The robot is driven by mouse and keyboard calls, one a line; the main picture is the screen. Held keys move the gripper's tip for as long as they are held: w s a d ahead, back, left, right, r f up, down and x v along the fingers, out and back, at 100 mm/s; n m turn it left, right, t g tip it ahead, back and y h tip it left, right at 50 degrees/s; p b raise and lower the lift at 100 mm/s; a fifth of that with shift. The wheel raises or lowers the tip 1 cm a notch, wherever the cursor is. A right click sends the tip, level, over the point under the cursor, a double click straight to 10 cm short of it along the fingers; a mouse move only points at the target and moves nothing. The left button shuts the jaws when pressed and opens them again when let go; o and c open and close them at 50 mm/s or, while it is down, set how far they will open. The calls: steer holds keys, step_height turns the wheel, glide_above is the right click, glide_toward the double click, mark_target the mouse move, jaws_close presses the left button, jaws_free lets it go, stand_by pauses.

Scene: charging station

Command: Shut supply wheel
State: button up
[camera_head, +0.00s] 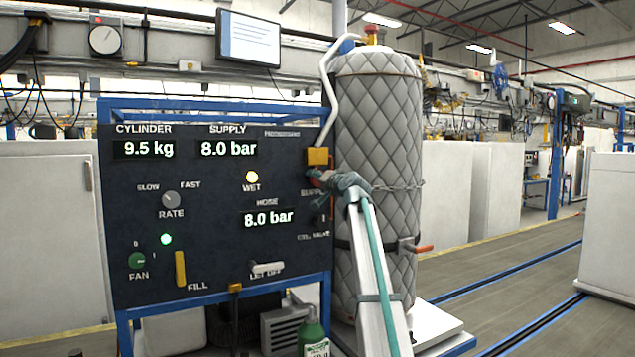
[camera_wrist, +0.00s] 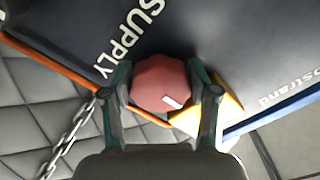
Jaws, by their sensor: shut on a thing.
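The supply wheel is a red, many-sided knob with a white mark. It shows in the wrist view as the red wheel (camera_wrist: 160,84), beside the SUPPLY label. In the head view it is mostly hidden by my gripper (camera_head: 338,181), at the right edge of the dark panel (camera_head: 140,210) below a yellow block (camera_head: 317,156). In the wrist view my gripper (camera_wrist: 163,95) has one finger on each side of the red wheel and is shut on it. The panel reads supply 8.0 bar, hose 8.0 bar and cylinder 9.5 kg.
A tall quilted grey cylinder (camera_head: 378,130) with a chain stands right of the panel, close behind my arm. A red-handled valve (camera_head: 415,247) sits low on it. The panel has a yellow FILL lever (camera_head: 180,269) and a white LET OFF lever (camera_head: 267,268). A green bottle (camera_head: 313,335) stands below.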

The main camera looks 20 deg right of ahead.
steer(key=o, duration=1.2)
steer(key=shift+c, duration=0.2)
steer(key=shift+s, duration=0.15)
steer(key=s+d, duration=0.1)
steer(key=s, duration=1)
steer(key=shift+s, duration=0.4)
steer(key=shift+f, duration=0.1)
